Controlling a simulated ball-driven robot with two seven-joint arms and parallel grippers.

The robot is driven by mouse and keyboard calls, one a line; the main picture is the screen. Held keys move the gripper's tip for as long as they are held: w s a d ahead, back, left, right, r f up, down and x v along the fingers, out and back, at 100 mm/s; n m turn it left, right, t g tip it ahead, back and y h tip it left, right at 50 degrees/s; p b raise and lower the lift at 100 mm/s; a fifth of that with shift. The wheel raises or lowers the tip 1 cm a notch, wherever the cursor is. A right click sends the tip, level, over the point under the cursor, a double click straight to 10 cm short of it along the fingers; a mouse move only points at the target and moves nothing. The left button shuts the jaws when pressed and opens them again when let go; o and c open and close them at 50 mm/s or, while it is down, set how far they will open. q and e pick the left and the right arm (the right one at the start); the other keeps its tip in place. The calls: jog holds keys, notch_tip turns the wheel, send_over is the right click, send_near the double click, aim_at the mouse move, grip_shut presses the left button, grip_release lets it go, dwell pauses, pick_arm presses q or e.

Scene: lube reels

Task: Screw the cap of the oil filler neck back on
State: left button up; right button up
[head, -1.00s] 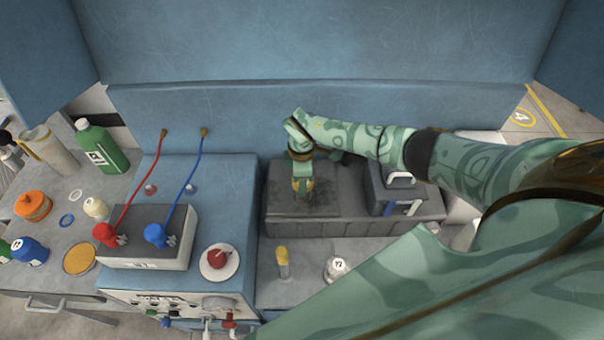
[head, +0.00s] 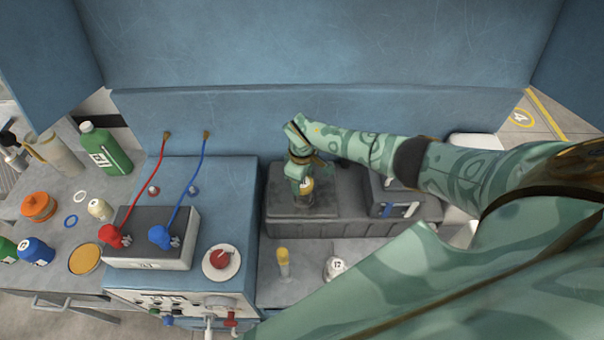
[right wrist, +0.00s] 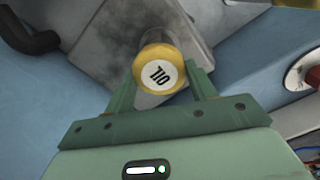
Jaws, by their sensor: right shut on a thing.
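The oil filler cap (right wrist: 158,75) is yellow with a round white label on top. In the right wrist view it sits between the two fingers of my right gripper (right wrist: 160,84), which is shut on it. A grey cylindrical part (right wrist: 153,37), which looks like the neck, shows behind the cap; I cannot tell how far the cap is seated on it. In the head view my right gripper (head: 304,193) points down over the dark grey block (head: 285,215), and a bit of yellow shows at its fingers. My left gripper is not in view.
A blue panel stands behind the block. A box with a blue and white front (head: 393,209) adjoins it on the right. A red knob (head: 221,259) and a battery-like box (head: 150,250) with red and blue cables lie left. A yellow-topped post (head: 283,262) stands in front.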

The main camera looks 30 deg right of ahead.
jog(key=shift+m, duration=0.8)
jog(key=o, duration=1.5)
jog(key=shift+c, duration=0.2)
notch_tip(320, 180, up, 6)
jog(key=p, duration=0.6)
jog(key=shift+r+p, duration=0.1)
jog(key=shift+p, duration=0.25)
jog(key=shift+f, duration=0.2)
